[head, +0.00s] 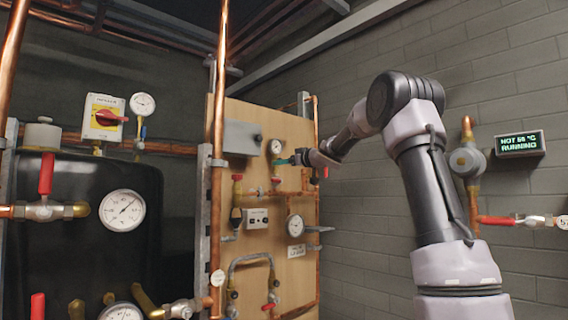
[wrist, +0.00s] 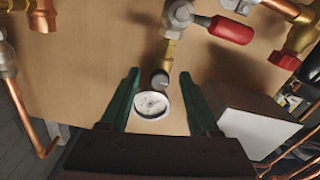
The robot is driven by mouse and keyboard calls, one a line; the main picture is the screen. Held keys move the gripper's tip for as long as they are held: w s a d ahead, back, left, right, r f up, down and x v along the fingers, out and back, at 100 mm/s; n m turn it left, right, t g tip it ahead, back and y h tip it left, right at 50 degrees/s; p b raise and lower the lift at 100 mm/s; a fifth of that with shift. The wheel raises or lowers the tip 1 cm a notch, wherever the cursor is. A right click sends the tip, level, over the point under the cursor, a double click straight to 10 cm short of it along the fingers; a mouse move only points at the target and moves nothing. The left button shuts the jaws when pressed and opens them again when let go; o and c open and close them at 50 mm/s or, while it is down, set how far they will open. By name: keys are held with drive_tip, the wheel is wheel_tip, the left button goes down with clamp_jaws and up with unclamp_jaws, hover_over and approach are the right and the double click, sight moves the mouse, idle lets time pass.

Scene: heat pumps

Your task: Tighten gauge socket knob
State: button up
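The gauge (wrist: 152,104) is small, round and white-faced. In the wrist view it sits between my fingers, with its dark grey socket knob (wrist: 160,79) on a brass stem just beyond it. In the head view the gauge (head: 276,146) is high on the wooden panel. My gripper (wrist: 158,75) is open, with one green finger on each side of the gauge and knob. Gaps show on both sides, and contact with the knob is not visible. In the head view my gripper (head: 290,160) reaches in from the right, and the knob is too small to make out.
A valve with a red handle (wrist: 230,30) is beyond the knob in the wrist view. A grey box (wrist: 250,128) stands close to the right finger; it also shows in the head view (head: 243,137). A vertical copper pipe (head: 218,200) runs along the wooden panel (head: 290,122).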

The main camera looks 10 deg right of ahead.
drive_tip(key=shift+r, duration=0.15)
drive_tip(key=v, duration=1)
drive_tip(key=shift+s+d, duration=0.15)
drive_tip(key=shift+s, duration=0.2)
